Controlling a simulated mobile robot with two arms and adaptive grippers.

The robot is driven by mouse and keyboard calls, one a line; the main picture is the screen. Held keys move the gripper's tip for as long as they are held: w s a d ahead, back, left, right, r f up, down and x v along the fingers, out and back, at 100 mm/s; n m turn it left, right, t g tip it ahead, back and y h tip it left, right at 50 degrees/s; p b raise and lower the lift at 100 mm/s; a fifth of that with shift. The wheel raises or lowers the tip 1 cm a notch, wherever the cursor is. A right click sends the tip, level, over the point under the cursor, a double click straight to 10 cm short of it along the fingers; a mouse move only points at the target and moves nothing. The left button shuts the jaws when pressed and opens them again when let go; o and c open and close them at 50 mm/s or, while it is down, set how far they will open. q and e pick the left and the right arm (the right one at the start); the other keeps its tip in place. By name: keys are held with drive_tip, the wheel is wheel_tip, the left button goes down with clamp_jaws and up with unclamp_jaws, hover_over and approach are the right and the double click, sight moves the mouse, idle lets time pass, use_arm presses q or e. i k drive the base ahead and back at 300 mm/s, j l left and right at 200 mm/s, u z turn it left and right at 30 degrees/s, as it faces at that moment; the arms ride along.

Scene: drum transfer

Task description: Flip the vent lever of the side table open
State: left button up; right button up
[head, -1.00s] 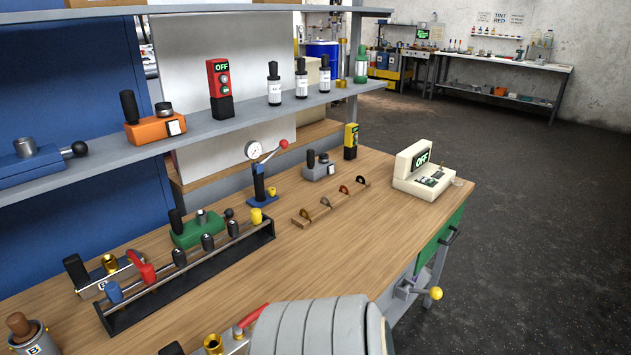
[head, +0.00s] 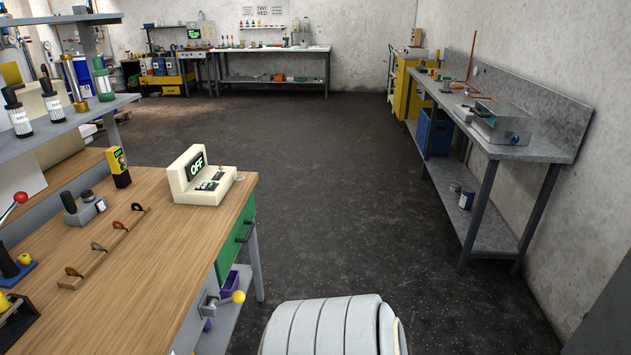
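A grey metal table (head: 557,108) with a raised back edge stands along the right wall; it may be the side table. I cannot make out a vent lever there at this distance. Neither gripper is in view; only a pale rounded part of my own arm shows at the bottom.
A wooden workbench (head: 185,235) fills the left, with a cream OFF console (head: 200,178) and a yellow-knobbed handle (head: 237,297) sticking out from its side. The dark floor (head: 340,200) between is clear. A yellow cabinet (head: 405,85) stands beyond the grey table.

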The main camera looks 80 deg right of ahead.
sight(238, 297)
drive_tip(key=j+z, duration=0.1)
drive_tip(key=z, duration=0.35)
drive_tip(key=j+z, duration=0.1)
drive_tip(key=z, duration=0.35)
drive_tip(key=j+z, duration=0.1)
drive_tip(key=z, duration=0.35)
drive_tip(key=j+z, duration=0.1)
drive_tip(key=z, duration=0.35)
drive_tip(key=k+z, duration=0.1)
drive_tip(key=z, duration=0.35)
